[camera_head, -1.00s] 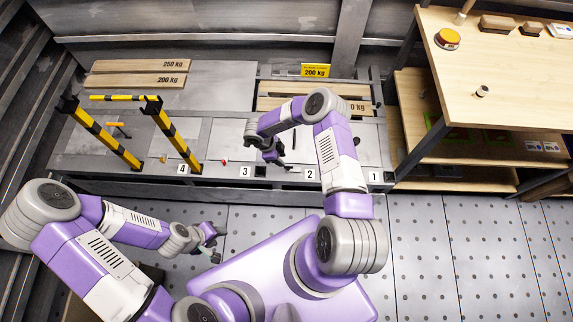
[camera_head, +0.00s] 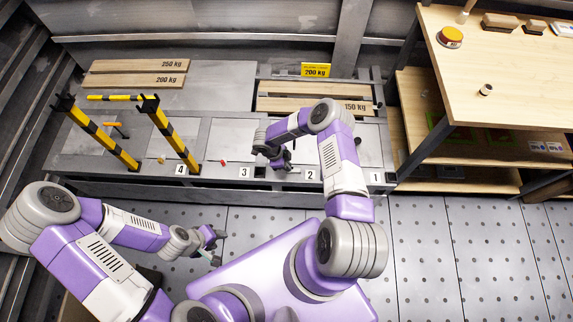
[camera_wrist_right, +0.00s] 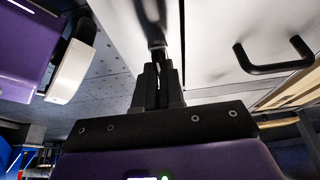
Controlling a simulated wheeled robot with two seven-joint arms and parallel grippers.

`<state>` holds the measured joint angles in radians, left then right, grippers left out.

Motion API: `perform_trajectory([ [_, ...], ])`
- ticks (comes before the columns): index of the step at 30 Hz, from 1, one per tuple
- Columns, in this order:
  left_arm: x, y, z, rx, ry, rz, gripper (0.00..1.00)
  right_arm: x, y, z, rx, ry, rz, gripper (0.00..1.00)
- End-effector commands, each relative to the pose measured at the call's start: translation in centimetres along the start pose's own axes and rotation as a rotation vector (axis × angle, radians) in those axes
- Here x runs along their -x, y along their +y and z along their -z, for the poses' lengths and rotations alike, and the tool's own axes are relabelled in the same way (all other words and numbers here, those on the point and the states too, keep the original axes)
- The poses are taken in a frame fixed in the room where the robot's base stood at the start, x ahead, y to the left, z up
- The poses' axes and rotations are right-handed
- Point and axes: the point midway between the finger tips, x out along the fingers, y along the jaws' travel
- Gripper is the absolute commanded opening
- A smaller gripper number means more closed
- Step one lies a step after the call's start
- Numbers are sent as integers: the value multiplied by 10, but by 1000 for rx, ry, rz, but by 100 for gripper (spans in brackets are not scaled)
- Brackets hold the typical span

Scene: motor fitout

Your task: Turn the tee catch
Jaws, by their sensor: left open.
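My right gripper (camera_head: 283,163) is over the bench front between labels 3 and 2. In the right wrist view its two dark fingers (camera_wrist_right: 160,88) stand close together. A dark rod-like part with a rounded end (camera_wrist_right: 155,28) lies straight ahead of the fingertips, against the pale panel. It may be the tee catch, but its crossbar cannot be made out. I cannot tell whether the fingers touch it or have closed on it. My left gripper (camera_head: 214,244) is open and empty above the floor, away from the bench.
A black U-shaped handle (camera_wrist_right: 272,56) stands on the panel right of the fingers. Yellow-black barrier posts (camera_head: 171,132) rise at the bench's left. A small red part (camera_head: 223,161) and an orange handle (camera_head: 117,127) are on the bench. A wooden shelf unit (camera_head: 500,70) stands at the right.

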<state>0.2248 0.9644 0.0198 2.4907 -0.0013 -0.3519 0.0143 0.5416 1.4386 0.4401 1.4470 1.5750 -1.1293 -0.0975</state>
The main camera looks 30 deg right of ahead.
Motion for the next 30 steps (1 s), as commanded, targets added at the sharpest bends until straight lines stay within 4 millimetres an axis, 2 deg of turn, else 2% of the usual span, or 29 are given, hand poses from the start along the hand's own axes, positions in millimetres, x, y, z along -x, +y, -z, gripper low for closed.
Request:
perform_trajectory([
  [14,4,1,0,0,0,0,43,1,0,0,48,1,21,0],
  [20,11,4,0,0,0,0,43,2,1,1,159,1,67,0],
  [30,24,9,-1,0,0,0,43,2,4,1,448,2,185,0],
])
